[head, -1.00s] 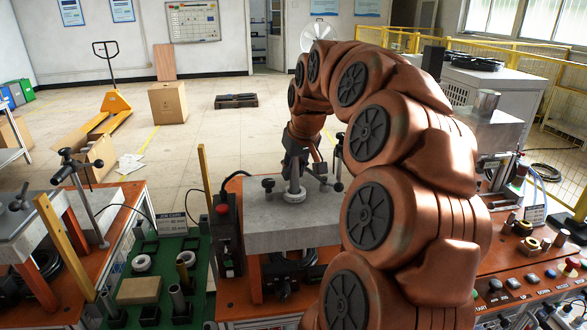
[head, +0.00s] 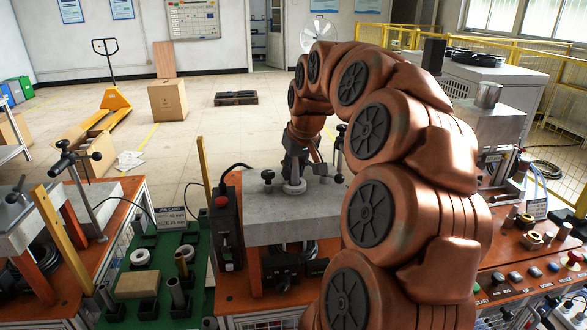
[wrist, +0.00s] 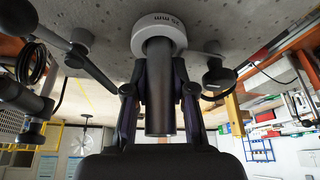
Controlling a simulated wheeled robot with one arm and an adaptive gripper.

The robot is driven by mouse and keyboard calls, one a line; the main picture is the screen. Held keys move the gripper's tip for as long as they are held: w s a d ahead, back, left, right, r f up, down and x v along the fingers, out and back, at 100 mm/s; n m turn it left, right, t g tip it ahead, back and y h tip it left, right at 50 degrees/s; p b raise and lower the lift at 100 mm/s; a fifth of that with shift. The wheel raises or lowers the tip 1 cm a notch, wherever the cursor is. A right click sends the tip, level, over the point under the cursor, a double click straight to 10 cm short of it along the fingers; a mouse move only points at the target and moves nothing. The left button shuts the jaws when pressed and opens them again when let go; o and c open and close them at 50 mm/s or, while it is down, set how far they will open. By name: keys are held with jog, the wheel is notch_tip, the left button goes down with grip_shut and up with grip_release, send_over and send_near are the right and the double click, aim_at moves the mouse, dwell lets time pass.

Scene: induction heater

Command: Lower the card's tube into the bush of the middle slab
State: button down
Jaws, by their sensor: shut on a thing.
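The middle slab (head: 265,228) is grey and lies flat on an orange stand. A white bush (head: 294,187) sits on its top. In the wrist view, which shows the slab upside down, the bush (wrist: 160,30) is a pale ring with a printed marking. My gripper (head: 299,170) is directly above the bush. Its fingers (wrist: 158,95) are shut on a dark tube (wrist: 158,120). The tube stands roughly upright, with its far end at the bush opening. How deep it sits inside is hidden. The job card (head: 170,217) stands at the green tray.
Clamps with dark knobs stand on the slab on both sides of the bush, one at the left (head: 268,177). The green tray (head: 150,248) holds other tubes (head: 177,291), pale rings and a block. A control box (head: 228,218) and a yellow post (head: 204,170) stand left of the slab.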

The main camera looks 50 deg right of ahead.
jog(key=shift+f, duration=0.15)
jog(key=c, duration=0.9)
grip_release()
jog(key=v, duration=1.2)
jog(key=shift+w, duration=0.1)
